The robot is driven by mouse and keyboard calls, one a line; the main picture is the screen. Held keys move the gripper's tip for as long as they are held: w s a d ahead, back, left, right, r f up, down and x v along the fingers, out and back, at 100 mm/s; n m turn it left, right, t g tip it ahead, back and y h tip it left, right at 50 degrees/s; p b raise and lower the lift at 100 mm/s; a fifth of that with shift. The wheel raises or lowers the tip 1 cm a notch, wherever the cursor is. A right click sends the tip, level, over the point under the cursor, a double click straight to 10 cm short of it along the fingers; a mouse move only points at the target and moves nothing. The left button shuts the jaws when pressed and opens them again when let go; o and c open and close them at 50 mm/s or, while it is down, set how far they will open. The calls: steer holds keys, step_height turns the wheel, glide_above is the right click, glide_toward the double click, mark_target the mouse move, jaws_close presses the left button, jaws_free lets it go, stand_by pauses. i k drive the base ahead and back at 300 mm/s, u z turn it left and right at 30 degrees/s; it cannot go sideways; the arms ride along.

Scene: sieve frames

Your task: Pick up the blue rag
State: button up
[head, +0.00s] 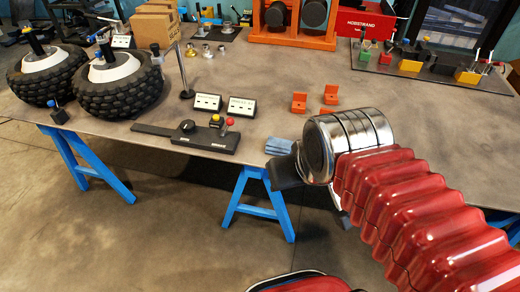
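The blue rag (279,146) is a small folded cloth near the front edge of the table (240,75), just left of my shiny metal wrist. My arm with its red ribbed cover comes in from the lower right. A dark part of my gripper (284,173) shows beyond the wrist, just below the rag in the picture. The wrist hides most of the gripper, so I cannot tell whether it is open or shut, or whether it touches the rag.
A black control panel (187,138) with knobs lies left of the rag. Two big tyres (119,84) stand at the left, and a tool board (432,64) lies at the back right. Blue trestles (258,205) hold up the table.

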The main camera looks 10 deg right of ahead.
mark_target(275, 146)
steer(key=u, duration=0.65)
steer(key=i, duration=1)
steer(key=u, duration=0.05)
